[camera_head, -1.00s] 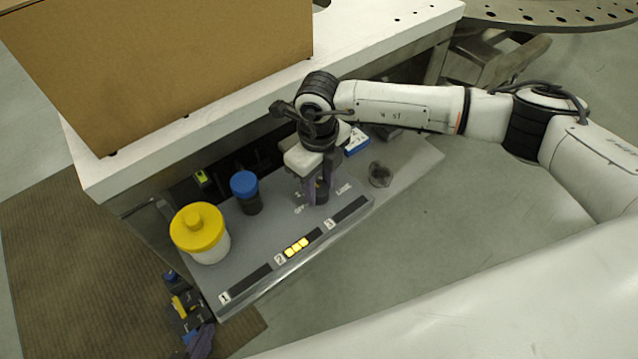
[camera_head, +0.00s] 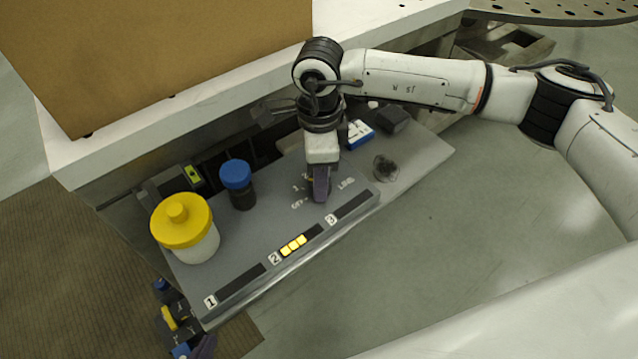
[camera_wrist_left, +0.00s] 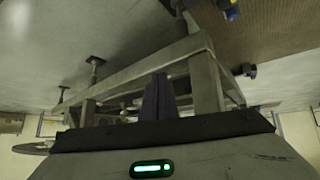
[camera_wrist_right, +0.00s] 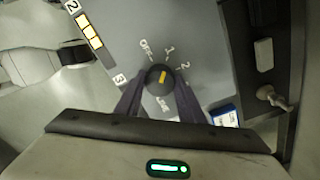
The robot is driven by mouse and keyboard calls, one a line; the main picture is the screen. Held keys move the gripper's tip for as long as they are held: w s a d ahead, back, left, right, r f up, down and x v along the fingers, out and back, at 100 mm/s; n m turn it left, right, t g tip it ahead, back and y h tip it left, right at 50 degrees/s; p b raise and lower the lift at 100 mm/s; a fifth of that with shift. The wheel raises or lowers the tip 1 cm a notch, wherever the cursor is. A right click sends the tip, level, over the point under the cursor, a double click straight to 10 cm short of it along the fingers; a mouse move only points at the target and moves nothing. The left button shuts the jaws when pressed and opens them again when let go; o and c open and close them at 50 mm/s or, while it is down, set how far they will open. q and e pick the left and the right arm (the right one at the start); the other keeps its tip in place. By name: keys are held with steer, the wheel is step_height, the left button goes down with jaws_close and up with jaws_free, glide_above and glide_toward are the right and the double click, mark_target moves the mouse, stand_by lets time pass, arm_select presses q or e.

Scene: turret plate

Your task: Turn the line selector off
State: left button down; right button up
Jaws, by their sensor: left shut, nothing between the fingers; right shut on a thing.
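The line selector (camera_wrist_right: 153,74) is a small dark round knob with a yellow pointer on a grey panel (camera_head: 225,265). In the right wrist view the printed OFF, 1 and 2 lie around its far side and LINE on its near side. My left gripper (camera_wrist_left: 158,100) is shut and empty in the left wrist view, away from the knob.
A yellow-lidded white jar (camera_head: 203,246) and a blue-capped dark jar (camera_head: 237,178) stand on the panel left of my right gripper. Yellow lights (camera_head: 293,245) glow beside the 2. A blue-and-white box (camera_head: 360,134) and a small dark round item (camera_head: 384,168) lie to the right.

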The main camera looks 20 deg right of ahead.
steer(key=n+b, duration=0.3)
steer(key=n, duration=0.1)
steer(key=shift+f+n+b, duration=0.15)
steer(key=shift+n+b, duration=0.9)
steer(key=shift+n, duration=0.25)
steer(key=shift+r+n+b, duration=0.2)
steer(key=shift+n+b, duration=0.35)
steer(key=shift+n, duration=0.35)
steer(key=o, duration=1)
steer(key=shift+o, duration=0.2)
